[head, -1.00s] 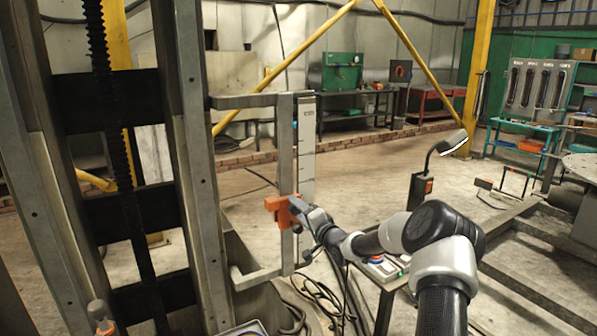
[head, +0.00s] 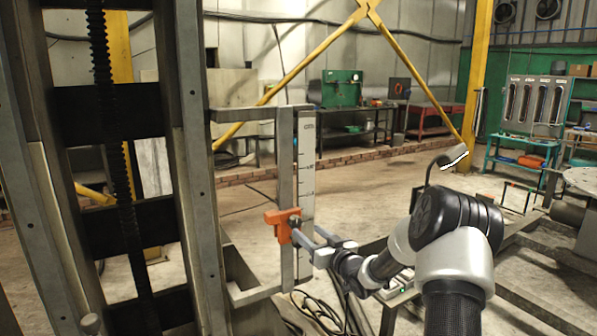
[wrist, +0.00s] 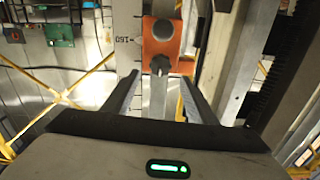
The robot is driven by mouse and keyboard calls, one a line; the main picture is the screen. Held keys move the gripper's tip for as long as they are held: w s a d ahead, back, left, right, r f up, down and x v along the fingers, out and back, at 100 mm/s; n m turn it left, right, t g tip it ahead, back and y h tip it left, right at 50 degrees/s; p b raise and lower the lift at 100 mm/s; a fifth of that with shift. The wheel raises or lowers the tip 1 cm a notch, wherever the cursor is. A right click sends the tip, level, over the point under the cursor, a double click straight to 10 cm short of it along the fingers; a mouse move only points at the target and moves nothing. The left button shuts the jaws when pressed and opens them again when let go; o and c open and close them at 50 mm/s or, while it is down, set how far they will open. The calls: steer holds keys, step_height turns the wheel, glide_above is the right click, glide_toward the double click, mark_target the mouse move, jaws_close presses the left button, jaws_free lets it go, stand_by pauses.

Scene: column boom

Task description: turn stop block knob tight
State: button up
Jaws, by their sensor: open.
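The orange stop block (head: 279,226) sits on the upright grey bar (head: 286,165) beside the column. In the wrist view the stop block (wrist: 161,28) is at the top centre, with its dark knob (wrist: 160,66) facing me. My gripper (head: 307,234) is open, just right of the block in the head view. In the wrist view my gripper's fingers (wrist: 158,78) lie to either side of the knob, with gaps on both sides. The knob appears at or just beyond the fingertips; the exact depth cannot be told. Nothing is held.
A white marked scale (head: 306,185) stands directly right of the bar. The grey column (head: 195,150) with a black screw stands left. A gooseneck lamp (head: 452,157) rises behind my arm. Cables (head: 320,312) lie on the floor below. Open floor lies beyond the bar.

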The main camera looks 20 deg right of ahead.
steer(key=s+d, duration=0.2)
steer(key=s, duration=0.7)
steer(key=s+a+r+g+h+p, duration=0.1)
steer(key=a+r+p, duration=0.3)
steer(key=r, duration=0.8)
steer(key=s+a+r+g+h+p, duration=0.1)
steer(key=a+r+g+h+p, duration=0.2)
steer(key=r, duration=0.8)
steer(key=shift+a+r+h+p, duration=0.3)
steer(key=shift+a+r+p, duration=0.1)
steer(key=shift+a+p, duration=0.95)
